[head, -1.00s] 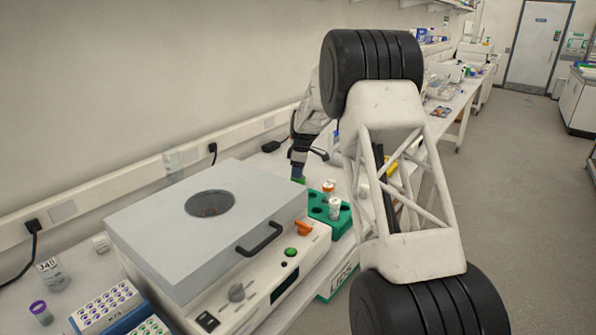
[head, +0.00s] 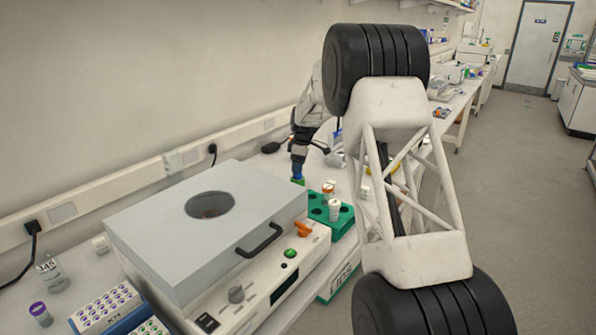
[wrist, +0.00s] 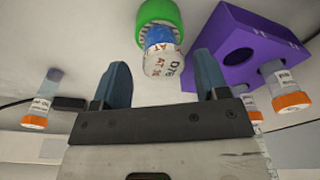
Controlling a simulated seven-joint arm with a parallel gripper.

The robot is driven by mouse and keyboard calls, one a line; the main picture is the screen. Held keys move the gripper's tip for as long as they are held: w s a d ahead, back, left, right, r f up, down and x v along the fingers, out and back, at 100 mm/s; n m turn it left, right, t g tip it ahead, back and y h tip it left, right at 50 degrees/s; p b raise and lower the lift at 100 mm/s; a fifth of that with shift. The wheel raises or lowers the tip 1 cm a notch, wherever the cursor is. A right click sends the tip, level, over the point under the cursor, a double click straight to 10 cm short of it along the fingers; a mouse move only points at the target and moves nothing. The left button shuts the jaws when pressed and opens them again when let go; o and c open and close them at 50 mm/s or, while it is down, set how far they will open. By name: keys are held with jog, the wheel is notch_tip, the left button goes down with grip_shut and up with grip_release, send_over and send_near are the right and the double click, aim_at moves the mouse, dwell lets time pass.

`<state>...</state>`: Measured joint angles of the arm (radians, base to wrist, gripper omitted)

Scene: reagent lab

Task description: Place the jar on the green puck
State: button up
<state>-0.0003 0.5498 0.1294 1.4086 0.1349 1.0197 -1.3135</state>
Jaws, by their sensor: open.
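The green puck (wrist: 160,10) is at the top of the wrist view, with a ring-like rim. The jar (wrist: 163,62) has a white printed label and a blue part, and its blue end meets the puck. It appears to stand on the puck; exact seating is partly hidden. My gripper (wrist: 162,72) is open, its two blue fingers on either side of the jar's near end, with visible gaps. In the head view my gripper (head: 298,170) points down just above the green puck (head: 298,181); the jar is not clear there.
A purple rack (wrist: 215,60) stands close to the right finger, with orange-capped vials nearby. Another orange-capped vial (wrist: 36,118) is at left. In the head view a green rack (head: 343,223) and a grey-lidded machine (head: 160,225) stand in front of my gripper.

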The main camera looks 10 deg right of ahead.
notch_tip(320, 180, up, 9)
jog(key=d, duration=0.1)
jog(key=shift+s, duration=0.15)
dwell(0.6)
jog(key=shift+s, duration=0.1)
jog(key=s+r+m, duration=0.2)
jog(key=s+r, duration=0.2)
jog(key=s, duration=0.7)
jog(key=s+r+m+t, duration=0.1)
jog(key=s+r+m, duration=0.3)
jog(key=s, duration=0.8)
jog(key=s+r+m, duration=0.1)
jog(key=s+r, duration=0.4)
jog(key=s, duration=0.6)
jog(key=s+f+m, duration=0.3)
jog(key=s+f, duration=0.1)
jog(key=s, duration=1.4)
jog(key=s+d+f+m+t+h, duration=0.1)
jog(key=s+f+m, duration=0.3)
jog(key=s, duration=1.4)
jog(key=shift+d+f, duration=0.15)
jog(key=shift+d, duration=0.1)
